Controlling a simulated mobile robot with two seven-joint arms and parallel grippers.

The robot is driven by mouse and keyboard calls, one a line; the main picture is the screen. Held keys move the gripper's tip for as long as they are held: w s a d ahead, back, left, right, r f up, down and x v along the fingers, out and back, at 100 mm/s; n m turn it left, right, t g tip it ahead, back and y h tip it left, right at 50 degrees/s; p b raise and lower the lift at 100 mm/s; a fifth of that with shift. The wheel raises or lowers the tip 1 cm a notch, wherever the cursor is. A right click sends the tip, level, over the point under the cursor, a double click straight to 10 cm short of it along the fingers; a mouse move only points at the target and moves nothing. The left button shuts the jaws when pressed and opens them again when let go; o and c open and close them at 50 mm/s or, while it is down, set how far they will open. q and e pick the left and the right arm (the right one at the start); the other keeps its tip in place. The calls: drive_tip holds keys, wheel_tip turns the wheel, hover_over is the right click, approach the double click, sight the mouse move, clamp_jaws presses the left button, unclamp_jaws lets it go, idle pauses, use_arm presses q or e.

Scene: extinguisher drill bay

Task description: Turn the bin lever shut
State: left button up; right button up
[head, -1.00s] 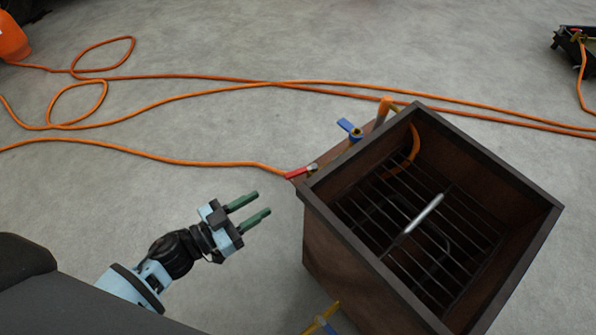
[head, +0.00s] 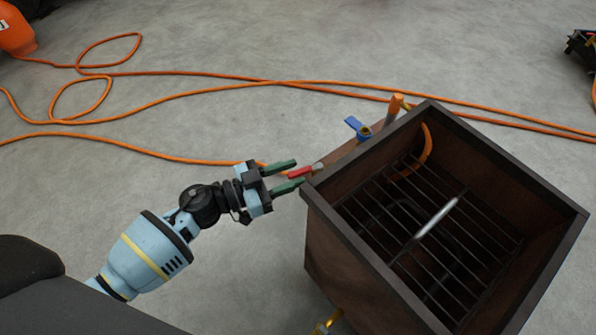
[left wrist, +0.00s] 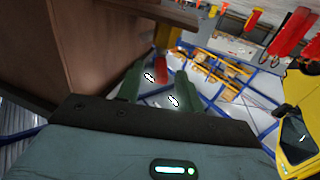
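The bin (head: 322,215) is a dark brown open-topped box with a metal grate inside, right of centre in the head view. A short red lever (head: 301,172) is at its near left side, by the corner of the rim. A blue lever (head: 355,127) sits on a fitting further back on the same side. My left gripper (head: 296,174) is open, its green fingers on either side of the red lever. In the left wrist view the red lever (left wrist: 161,68) shows between the fingertips; I cannot tell whether they touch it. My right gripper is not in view.
An orange hose (head: 180,77) runs in loops across the grey floor behind the bin. An orange-topped pipe (head: 394,107) rises by the bin's far left side. A small yellow part (head: 329,322) is low in front of the bin.

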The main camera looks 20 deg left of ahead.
sight(300, 172)
use_arm(q)
drive_tip(key=shift+x, duration=1.1)
clamp_jaws()
